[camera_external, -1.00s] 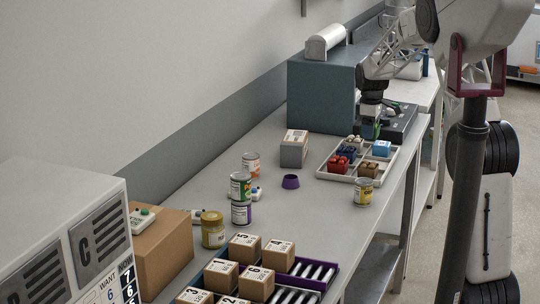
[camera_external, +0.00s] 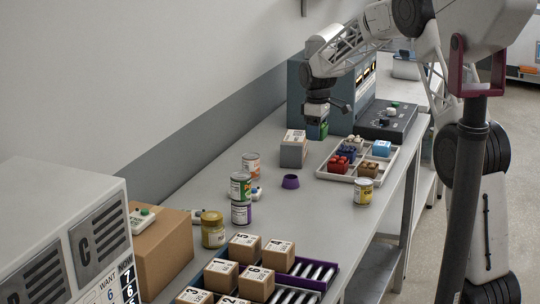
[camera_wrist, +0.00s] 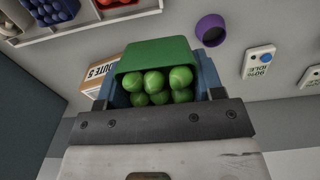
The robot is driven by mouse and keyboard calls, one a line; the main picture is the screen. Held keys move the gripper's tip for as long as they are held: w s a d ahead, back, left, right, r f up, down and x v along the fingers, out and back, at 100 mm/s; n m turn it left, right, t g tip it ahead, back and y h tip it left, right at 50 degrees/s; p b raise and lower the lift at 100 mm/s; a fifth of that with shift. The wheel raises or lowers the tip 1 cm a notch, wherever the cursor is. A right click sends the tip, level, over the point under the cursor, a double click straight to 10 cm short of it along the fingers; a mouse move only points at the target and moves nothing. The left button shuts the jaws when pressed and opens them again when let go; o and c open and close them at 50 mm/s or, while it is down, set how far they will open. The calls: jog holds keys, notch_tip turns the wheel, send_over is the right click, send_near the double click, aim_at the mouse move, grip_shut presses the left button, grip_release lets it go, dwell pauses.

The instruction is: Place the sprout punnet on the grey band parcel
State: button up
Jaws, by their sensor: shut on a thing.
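My gripper (camera_external: 317,118) is shut on the green sprout punnet (camera_external: 324,130), which is held in the air just behind and right of the grey band parcel (camera_external: 293,154). In the wrist view the punnet (camera_wrist: 158,58) sits between the jaws, with several round green sprouts (camera_wrist: 156,83) showing at its open side. The parcel is a small box with a pale labelled top and a grey band, standing on the bench. In the wrist view part of its label (camera_wrist: 99,72) shows at the left, partly hidden by the punnet and jaw.
A white divided tray (camera_external: 322,172) with red, blue and brown items lies to the right. A purple ring-like cup (camera_external: 290,182) stands in front of the parcel. Stacked cans (camera_external: 241,200) and a yellow-labelled can (camera_external: 363,191) stand nearer. A grey cabinet (camera_external: 300,80) stands behind.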

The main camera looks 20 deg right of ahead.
jog(key=shift+w, duration=0.15)
send_over(295, 137)
jog(key=shift+f, duration=0.75)
dwell(0.6)
jog(key=shift+f, duration=1.75)
jog(key=shift+f, duration=0.1)
jog(key=o, duration=0.9)
notch_tip(295, 137, up, 12)
jog(key=shift+r, duration=0.1)
